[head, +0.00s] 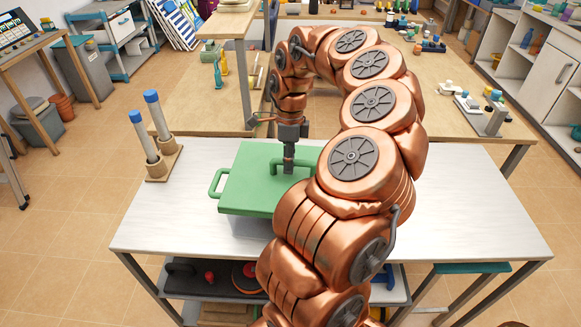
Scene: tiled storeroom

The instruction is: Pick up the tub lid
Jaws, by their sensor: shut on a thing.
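The tub lid (248,190) is a flat green slab with a loop handle on its left edge and a small raised handle near its middle. It lies level over a pale grey tub (250,227) on the white table. My gripper (289,169) points straight down at the middle of the lid and is shut on its raised handle. My arm hides the lid's right part and much of the tub. I cannot tell whether the lid rests on the tub or is slightly above it.
A wooden stand with two blue-capped tubes (155,135) stands at the table's left. The white table (460,215) is clear on the right. Behind is a wooden bench (205,105) with a raised shelf and small bottles. A shelf below the table holds dark and red items.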

